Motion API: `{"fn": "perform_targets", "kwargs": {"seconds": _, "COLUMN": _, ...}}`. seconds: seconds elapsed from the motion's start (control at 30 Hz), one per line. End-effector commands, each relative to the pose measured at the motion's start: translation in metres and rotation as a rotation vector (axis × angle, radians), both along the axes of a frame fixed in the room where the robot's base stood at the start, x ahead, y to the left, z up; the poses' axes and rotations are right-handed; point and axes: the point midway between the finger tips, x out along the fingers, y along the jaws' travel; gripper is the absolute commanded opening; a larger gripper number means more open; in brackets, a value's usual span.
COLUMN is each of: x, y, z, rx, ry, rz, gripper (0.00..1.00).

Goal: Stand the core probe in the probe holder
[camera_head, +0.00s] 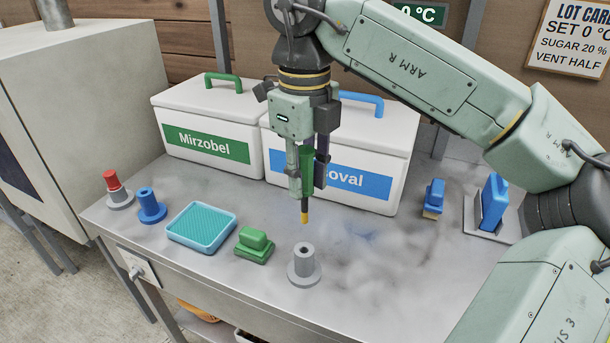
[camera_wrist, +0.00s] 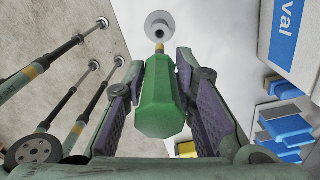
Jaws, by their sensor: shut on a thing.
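The core probe (camera_head: 306,162) has a green handle, a dark shaft and a yellow tip. My gripper (camera_head: 307,186) is shut on the green handle, and the probe hangs close to upright with its tip down. The grey probe holder (camera_head: 304,268) is a round-based stand with a hole in its top, near the table's front edge. The probe's tip is above the holder and apart from it. In the wrist view the green handle (camera_wrist: 160,102) lies between the two fingers, and the holder (camera_wrist: 159,20) shows beyond the tip.
The Mirzobel crate (camera_head: 207,108) and a blue-labelled crate (camera_head: 398,140) stand at the back. A blue brush (camera_head: 433,197) and a blue block (camera_head: 492,200) are right.

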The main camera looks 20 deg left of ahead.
Motion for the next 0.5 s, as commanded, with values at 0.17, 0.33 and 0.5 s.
{"fn": "perform_targets", "kwargs": {"seconds": 0.17, "x": 0.0001, "y": 0.0001, "z": 0.0002, "rx": 0.0, "ry": 0.0, "rz": 0.0, "gripper": 0.0}}
{"fn": "perform_targets", "kwargs": {"seconds": 0.33, "x": 0.0001, "y": -0.0002, "z": -0.0001, "rx": 0.0, "ry": 0.0, "rz": -0.005, "gripper": 0.0}}
{"fn": "perform_targets", "kwargs": {"seconds": 0.5, "x": 0.0001, "y": -0.0002, "z": -0.0083, "rx": 0.0, "ry": 0.0, "rz": -0.004, "gripper": 0.0}}
